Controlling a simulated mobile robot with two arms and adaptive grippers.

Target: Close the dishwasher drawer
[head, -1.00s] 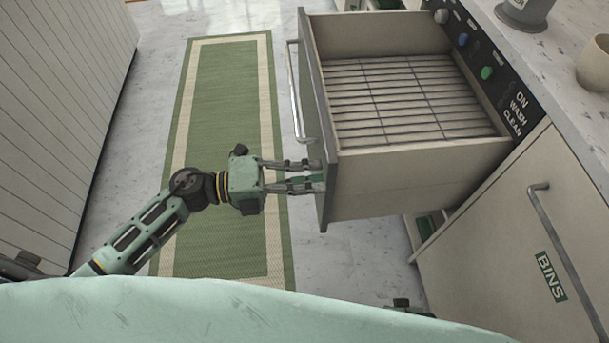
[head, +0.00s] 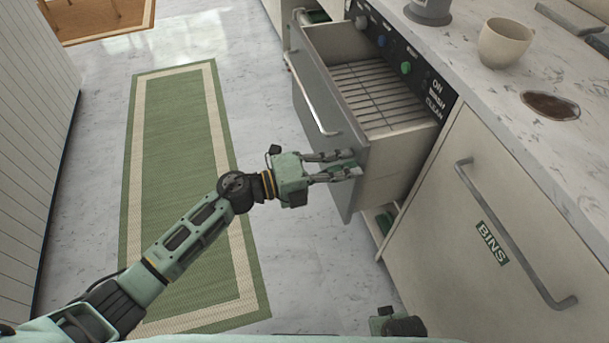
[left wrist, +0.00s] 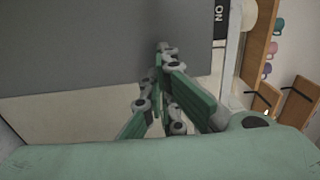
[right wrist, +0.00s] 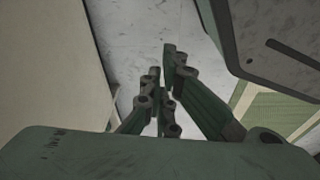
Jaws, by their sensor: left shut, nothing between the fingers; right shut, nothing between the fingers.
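The dishwasher drawer (head: 335,125) is partly open, its grey front standing out from the counter, with a wire rack (head: 375,95) inside that looks empty. A metal bar handle (head: 318,112) runs along its front. My left gripper (head: 357,166) is shut and empty, its fingertips at the near lower part of the drawer front. In the left wrist view the fingers (left wrist: 165,50) overlap the grey panel; contact looks likely but is not certain. My right gripper (right wrist: 165,60) is shut and empty, pointing over the pale floor; only part of it shows at the bottom of the head view.
A BINS cabinet (head: 500,215) with a bar handle stands right of the drawer. The counter (head: 465,60) above holds a cup (head: 504,43) and a grey container (head: 429,10). A green rug (head: 178,150) lies on open floor at left.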

